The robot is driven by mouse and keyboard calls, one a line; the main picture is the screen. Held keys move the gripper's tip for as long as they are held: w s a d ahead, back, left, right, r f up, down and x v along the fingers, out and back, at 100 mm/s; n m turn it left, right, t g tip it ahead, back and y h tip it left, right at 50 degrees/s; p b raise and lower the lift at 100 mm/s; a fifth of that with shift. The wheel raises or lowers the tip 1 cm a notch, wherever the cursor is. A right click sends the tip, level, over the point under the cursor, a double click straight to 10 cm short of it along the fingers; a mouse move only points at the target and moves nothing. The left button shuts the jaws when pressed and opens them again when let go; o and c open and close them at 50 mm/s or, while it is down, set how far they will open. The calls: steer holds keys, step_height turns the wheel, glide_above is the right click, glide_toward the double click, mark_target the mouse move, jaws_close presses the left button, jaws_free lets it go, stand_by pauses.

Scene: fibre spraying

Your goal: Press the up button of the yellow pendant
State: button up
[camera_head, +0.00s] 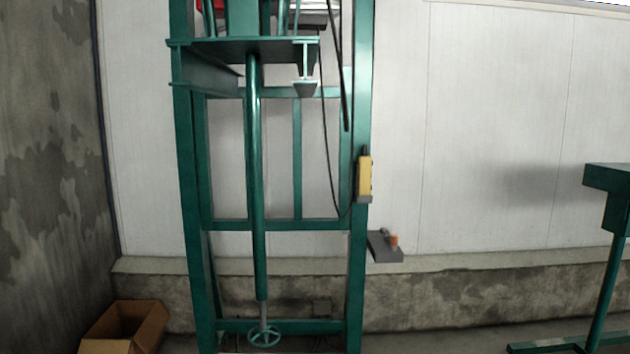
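The yellow pendant (364,176) hangs upright on the right post of the green frame (357,90), a little right of the picture's middle. A dark cable runs near it along the frame. Its buttons are too small to tell apart, so I cannot make out the up button. My gripper is not in view.
A grey shelf (385,247) with a small orange object (393,241) juts out below the pendant. An open cardboard box (125,327) sits at lower left. A green handwheel (264,337) is low on the frame. A green table-like stand (610,180) is at far right. The wall between is clear.

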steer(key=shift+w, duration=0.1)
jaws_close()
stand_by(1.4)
